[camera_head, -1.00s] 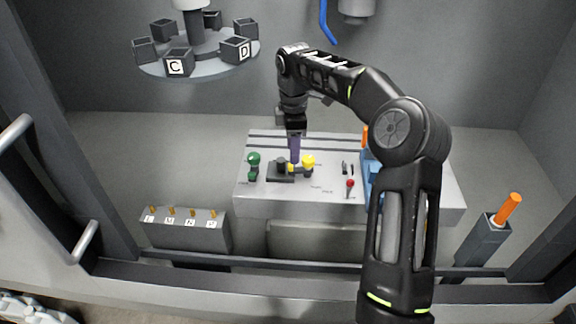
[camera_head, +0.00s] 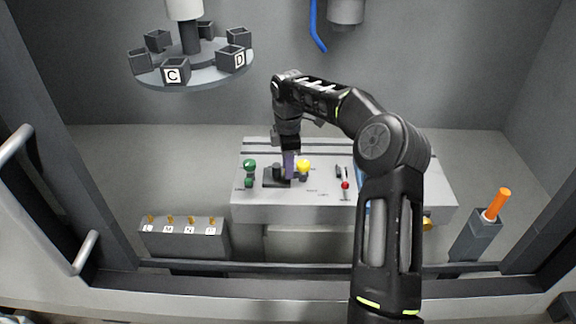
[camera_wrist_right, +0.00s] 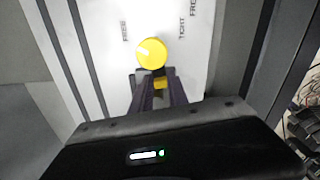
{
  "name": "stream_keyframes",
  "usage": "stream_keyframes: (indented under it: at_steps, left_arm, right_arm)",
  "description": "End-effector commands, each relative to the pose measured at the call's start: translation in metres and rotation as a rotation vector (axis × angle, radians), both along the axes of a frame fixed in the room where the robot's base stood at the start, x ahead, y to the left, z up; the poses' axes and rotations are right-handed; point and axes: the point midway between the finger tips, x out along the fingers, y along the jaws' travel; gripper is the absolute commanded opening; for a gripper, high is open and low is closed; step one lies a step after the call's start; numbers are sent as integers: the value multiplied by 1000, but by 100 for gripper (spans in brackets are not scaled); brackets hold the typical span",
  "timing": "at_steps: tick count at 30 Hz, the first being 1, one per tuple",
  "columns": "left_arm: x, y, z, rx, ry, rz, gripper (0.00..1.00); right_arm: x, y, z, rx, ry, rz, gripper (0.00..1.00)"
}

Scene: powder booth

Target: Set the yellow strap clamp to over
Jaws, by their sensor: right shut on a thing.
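My right gripper (camera_head: 289,175) reaches down over the grey panel, its purple fingers at a low dark fixture (camera_head: 270,178). In the right wrist view the fingers (camera_wrist_right: 160,92) are shut on a small yellow piece (camera_wrist_right: 160,82), which looks like the yellow strap clamp; the fingers hide most of it. Just beyond it stands a round yellow knob (camera_wrist_right: 152,52) with a white mark, between the words FREE and TIGHT. The knob (camera_head: 304,165) also shows in the head view, right of the fingers. I cannot read which setting the clamp is at. My left gripper is out of view.
The grey panel (camera_head: 250,211) also bears a green knob (camera_head: 250,165) at left and a red-tipped lever (camera_head: 345,185) at right. My right arm hides its right part. A lettered block (camera_head: 185,240) stands front left, an orange-handled tool (camera_head: 497,205) at right. A carousel (camera_head: 205,76) hangs upper left.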

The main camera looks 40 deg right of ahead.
Motion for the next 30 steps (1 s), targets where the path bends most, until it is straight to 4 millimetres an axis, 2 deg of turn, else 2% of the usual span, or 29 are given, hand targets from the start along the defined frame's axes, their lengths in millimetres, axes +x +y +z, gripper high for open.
stream_keyframes:
  at_steps: [5,15,23,30]
  left_arm:
    - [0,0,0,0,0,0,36]
    - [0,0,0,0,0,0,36]
    - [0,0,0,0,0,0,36]
    - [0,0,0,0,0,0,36]
  right_arm:
    - [0,0,0,-1,0,0,0]
    - [0,-1,0,-1,0,-9,0]
    - [7,-4,-1,-2,1,-186,0]
    - [7,-5,-1,0,0,-204,0]
